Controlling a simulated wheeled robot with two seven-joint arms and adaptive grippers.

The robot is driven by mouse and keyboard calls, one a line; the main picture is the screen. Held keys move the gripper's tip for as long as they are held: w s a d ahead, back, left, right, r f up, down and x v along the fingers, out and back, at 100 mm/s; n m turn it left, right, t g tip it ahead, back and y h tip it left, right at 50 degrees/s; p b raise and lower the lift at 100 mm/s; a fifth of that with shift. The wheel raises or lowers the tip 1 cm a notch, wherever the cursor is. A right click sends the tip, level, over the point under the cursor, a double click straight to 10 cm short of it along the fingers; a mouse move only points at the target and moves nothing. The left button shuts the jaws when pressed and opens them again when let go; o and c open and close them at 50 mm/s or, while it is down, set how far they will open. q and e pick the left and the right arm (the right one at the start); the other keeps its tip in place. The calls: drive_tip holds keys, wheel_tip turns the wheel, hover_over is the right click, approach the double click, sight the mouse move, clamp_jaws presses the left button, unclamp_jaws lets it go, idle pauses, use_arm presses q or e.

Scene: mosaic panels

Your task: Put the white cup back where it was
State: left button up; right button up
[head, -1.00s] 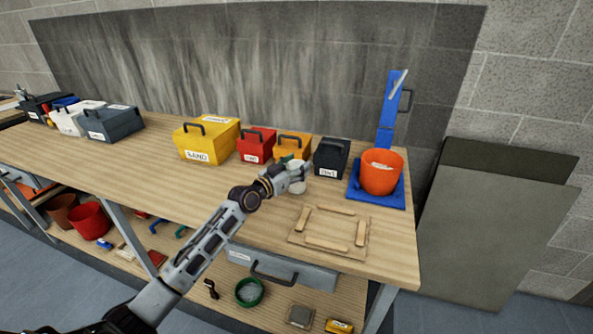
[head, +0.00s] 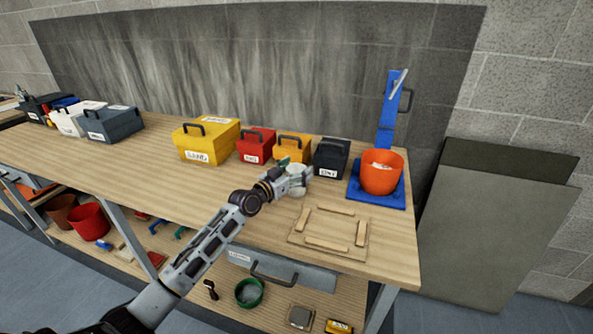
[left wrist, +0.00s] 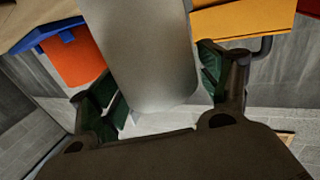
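The white cup (head: 298,189) is at the end of my left arm, in front of the small orange box, and is partly hidden by the gripper. My left gripper (head: 295,178) is around it. In the left wrist view the cup (left wrist: 150,50) is a smooth grey-white cylinder between the two green-padded fingers (left wrist: 160,85). Both pads appear to press on its sides. I cannot tell whether the cup touches the tabletop (head: 225,185). My right gripper is not in view.
Yellow (head: 205,140), red (head: 256,147), orange (head: 294,148) and dark (head: 331,158) boxes stand behind the cup. An orange bucket (head: 381,174) on a blue stand is to the right. A wooden frame panel (head: 328,246) lies in front.

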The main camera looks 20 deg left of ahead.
use_arm(q)
drive_tip(key=shift+r, duration=0.15)
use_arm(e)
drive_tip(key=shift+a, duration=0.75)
